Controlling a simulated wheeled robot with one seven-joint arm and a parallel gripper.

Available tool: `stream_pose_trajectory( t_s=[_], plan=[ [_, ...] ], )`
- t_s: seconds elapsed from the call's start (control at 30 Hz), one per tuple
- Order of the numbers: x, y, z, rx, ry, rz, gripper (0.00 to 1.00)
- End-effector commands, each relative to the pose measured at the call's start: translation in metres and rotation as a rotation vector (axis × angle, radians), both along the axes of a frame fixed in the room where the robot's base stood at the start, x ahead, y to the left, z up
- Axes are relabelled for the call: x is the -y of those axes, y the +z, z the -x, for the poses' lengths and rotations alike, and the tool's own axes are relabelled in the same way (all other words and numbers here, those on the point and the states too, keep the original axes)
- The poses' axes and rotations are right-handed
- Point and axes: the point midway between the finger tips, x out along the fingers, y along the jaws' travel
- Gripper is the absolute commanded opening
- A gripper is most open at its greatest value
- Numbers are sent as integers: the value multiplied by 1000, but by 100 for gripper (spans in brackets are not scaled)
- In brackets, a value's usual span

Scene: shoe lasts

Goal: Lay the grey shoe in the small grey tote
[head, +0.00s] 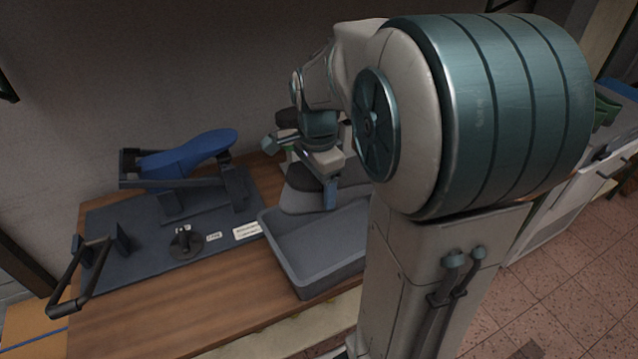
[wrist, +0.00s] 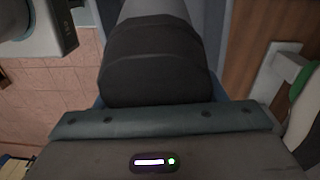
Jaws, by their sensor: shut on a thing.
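The grey shoe (head: 300,200) has a light grey body and a dark top. My gripper (head: 322,190) is shut on it, with one finger showing against its near side. The small grey tote (head: 318,240) stands open on the table, and its visible inside is empty. In the head view the shoe appears at the tote's back edge; I cannot tell its height above the rim. In the wrist view the shoe (wrist: 155,65) fills the middle, dark part nearest, beyond the gripper's bar. My arm hides the tote's right side.
A dark board (head: 135,235) on the wooden table (head: 200,320) bears a clamp frame with a blue shoe form (head: 190,155), a round knob (head: 186,243) and a black handle (head: 85,280). The table's front left is clear. Tiled floor (head: 575,260) lies at right.

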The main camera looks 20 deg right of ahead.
Motion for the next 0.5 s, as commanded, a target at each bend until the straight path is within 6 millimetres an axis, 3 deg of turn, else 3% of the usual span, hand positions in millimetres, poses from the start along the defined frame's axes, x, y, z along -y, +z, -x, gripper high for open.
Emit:
stream_pose_trajectory(
  t_s=[0.5],
  plan=[
    [-7, 1, 0, 1, 0, 0, 31]
  ],
)
